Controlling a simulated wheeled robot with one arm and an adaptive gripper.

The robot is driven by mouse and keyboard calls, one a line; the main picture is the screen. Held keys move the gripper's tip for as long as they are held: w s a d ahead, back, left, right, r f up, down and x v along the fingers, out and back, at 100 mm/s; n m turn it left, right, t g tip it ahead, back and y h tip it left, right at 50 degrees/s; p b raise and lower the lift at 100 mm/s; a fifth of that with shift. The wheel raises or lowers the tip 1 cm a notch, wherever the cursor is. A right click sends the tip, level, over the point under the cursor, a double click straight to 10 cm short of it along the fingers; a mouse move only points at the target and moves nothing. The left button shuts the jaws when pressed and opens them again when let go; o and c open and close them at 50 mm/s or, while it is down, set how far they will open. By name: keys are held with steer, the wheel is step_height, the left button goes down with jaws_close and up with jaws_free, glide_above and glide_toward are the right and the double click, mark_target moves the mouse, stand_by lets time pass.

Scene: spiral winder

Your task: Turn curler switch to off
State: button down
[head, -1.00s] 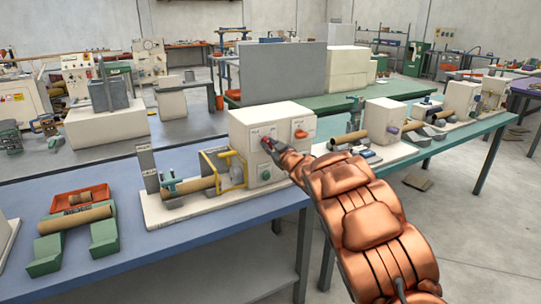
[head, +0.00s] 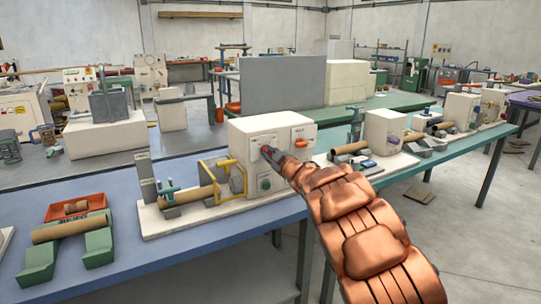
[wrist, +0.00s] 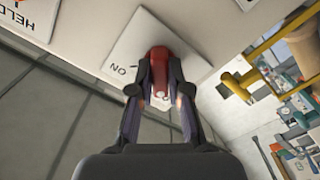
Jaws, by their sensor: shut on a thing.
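The curler switch is a red knob (wrist: 160,68) on a pale square plate (wrist: 138,45) on the front of a cream machine box (head: 246,134). The plate carries the word "ON", seen tilted in the wrist view. My gripper (wrist: 161,92) is shut on the red knob, one dark finger on each side. In the head view my gripper (head: 271,154) meets the upper middle of the box front, and my copper arm comes in from the lower right. The fingers hide part of the knob, and the far end of the plate's markings is not readable.
A yellow guard frame (head: 210,178) and a cardboard tube (head: 192,194) stand left of the box. A second cream box (head: 384,130) stands right.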

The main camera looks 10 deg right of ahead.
steer(key=c, duration=1.1)
jaws_free()
steer(key=shift+v, duration=6)
steer(key=shift+r, duration=0.1)
